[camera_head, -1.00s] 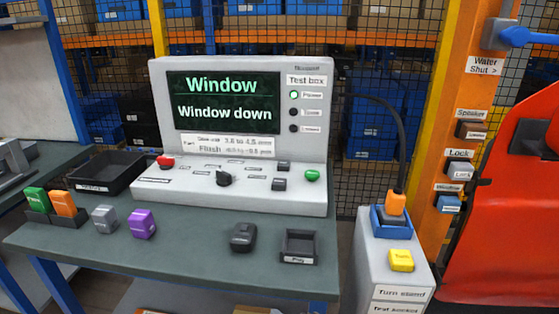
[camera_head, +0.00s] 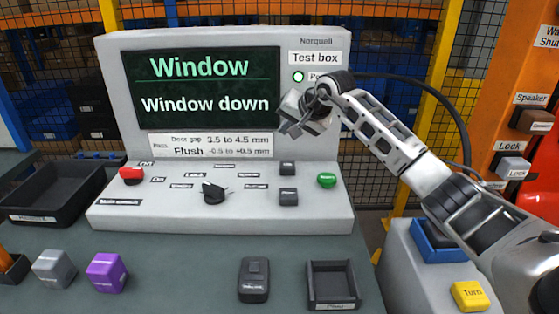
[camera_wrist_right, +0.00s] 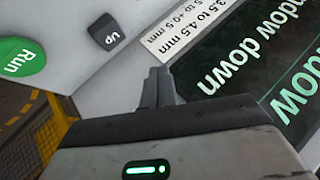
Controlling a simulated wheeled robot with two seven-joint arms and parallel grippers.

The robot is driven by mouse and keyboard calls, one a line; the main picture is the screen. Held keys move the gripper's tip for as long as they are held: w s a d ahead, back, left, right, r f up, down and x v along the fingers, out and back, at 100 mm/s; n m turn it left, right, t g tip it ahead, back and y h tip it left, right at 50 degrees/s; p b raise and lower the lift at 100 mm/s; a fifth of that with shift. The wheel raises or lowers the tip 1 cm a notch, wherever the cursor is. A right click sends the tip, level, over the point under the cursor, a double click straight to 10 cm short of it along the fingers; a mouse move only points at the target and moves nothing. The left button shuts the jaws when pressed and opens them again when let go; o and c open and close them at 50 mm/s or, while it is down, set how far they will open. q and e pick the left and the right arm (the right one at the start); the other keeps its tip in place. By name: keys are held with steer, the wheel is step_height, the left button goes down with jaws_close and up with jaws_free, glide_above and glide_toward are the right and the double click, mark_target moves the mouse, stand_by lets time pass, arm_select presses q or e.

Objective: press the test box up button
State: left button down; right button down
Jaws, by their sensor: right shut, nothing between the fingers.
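The test box (camera_head: 225,205) is a light grey console with a screen (camera_head: 210,90) reading "Window" and "Window down". On its sloped panel are two dark square buttons, the upper one (camera_head: 288,168) and a lower one (camera_head: 288,197). The wrist view shows the dark up button (camera_wrist_right: 106,32) labelled "Up", apart from my fingertips. My right gripper (camera_head: 290,129) is shut and empty, in front of the screen's lower right and above the upper button in the head view. Its fingers (camera_wrist_right: 160,86) also show in the wrist view. My left gripper is out of view.
A green Run button (camera_head: 327,180) sits right of the dark buttons; a black knob (camera_head: 213,192) and red button (camera_head: 131,175) lie left. On the bench are a black tray (camera_head: 332,285), a dark fob (camera_head: 254,280), and purple (camera_head: 106,272) and grey (camera_head: 54,270) blocks.

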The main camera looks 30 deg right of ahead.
mark_target(290, 167)
steer(key=shift+d+r+h, duration=0.3)
steer(key=shift+d+r, duration=0.1)
steer(key=shift+d, duration=0.25)
